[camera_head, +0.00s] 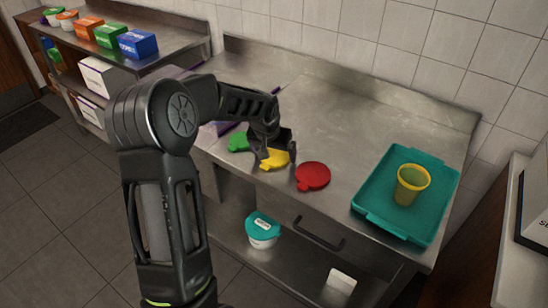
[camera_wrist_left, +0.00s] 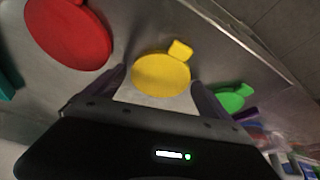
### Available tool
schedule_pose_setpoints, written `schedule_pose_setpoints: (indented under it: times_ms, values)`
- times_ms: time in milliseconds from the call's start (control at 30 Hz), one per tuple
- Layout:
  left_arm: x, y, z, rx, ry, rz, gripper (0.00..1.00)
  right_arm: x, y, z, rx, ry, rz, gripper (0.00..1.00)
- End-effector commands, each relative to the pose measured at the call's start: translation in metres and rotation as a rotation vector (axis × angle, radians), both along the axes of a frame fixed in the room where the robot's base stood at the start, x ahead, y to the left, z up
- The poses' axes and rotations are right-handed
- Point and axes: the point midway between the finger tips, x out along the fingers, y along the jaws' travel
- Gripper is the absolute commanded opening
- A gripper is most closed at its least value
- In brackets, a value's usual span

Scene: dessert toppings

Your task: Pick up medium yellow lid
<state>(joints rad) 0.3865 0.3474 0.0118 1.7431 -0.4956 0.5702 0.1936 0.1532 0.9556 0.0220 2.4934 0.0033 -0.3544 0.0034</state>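The yellow lid (camera_head: 274,159) lies flat on the steel counter between a green lid (camera_head: 239,142) and a red lid (camera_head: 313,176). My left gripper (camera_head: 276,160) is open and reaches down over the yellow lid, partly covering it in the head view. In the left wrist view the yellow lid (camera_wrist_left: 162,75) sits between the two spread fingers, its tab pointing away. The red lid (camera_wrist_left: 68,33) and the green lid (camera_wrist_left: 231,99) lie outside the fingers. I cannot tell whether the fingertips touch the counter. My right gripper is not in view.
A teal tray (camera_head: 366,221) with a yellow-rimmed cup (camera_head: 411,185) stands at the right of the counter (camera_head: 345,115). A tiled wall and raised backsplash bound the back. A teal-lidded tub (camera_head: 263,231) stands on the lower shelf. The counter behind the lids is clear.

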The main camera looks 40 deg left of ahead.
Motion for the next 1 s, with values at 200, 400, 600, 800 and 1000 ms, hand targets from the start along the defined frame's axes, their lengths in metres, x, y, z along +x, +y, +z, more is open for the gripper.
schedule_pose_setpoints:
  times_ms: [200, 400, 600, 800, 1000]
  values:
    - [0.0, 0.0, 0.0, 0.0, 0.0, 0.0, 0.75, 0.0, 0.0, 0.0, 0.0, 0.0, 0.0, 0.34]
    - [0.0, 0.0, 0.0, 0.0, 0.0, 0.0, 0.58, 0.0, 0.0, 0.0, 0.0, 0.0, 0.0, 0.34]
    - [0.0, 0.0, 0.0, 0.0, 0.0, 0.0, 0.44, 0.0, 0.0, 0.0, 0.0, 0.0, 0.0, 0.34]
    - [0.0, 0.0, 0.001, 0.0, 0.0, 0.0, 0.44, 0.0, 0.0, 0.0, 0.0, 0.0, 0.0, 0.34]
    - [0.001, 0.0, 0.015, 0.001, -0.004, 0.0, 0.44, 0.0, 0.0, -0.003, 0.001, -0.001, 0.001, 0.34]
